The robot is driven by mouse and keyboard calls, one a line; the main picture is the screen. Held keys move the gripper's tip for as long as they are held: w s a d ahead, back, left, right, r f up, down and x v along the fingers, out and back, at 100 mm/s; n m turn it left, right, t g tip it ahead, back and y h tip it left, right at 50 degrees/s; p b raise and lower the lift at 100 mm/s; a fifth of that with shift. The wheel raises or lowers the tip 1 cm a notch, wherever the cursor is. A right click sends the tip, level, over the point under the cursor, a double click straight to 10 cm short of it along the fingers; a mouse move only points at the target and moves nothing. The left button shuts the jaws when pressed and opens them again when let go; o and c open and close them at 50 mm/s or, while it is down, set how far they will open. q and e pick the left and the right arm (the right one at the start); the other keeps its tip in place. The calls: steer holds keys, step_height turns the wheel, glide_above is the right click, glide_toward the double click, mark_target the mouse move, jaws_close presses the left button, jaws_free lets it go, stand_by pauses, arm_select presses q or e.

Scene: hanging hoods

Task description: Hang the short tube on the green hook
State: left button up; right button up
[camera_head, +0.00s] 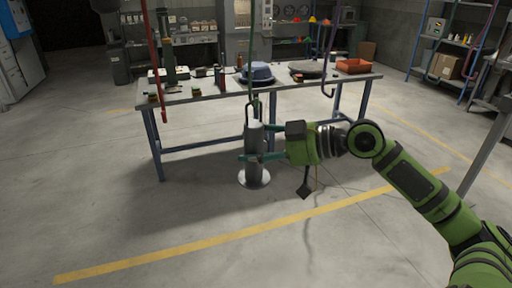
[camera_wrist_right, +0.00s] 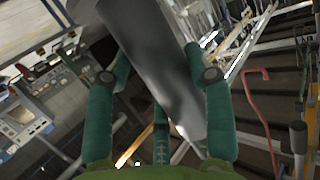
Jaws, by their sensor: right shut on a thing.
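In the right wrist view the tube (camera_wrist_right: 155,55) lies between the teal fingers. The dark green hook (camera_head: 253,60) hangs from above, its lower end close to the tube's top. I cannot tell whether the loop touches the hook. My left gripper is not in view.
A red hook (camera_head: 154,70) hangs at the left and a purple hook (camera_head: 326,60) at the right. The floor in front is clear.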

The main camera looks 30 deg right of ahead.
steer(key=o, duration=1.5)
steer(key=shift+s+d, duration=0.1)
steer(key=v, duration=1.1)
steer(key=shift+s+d+r, duration=0.2)
steer(key=shift+s+d, duration=0.05)
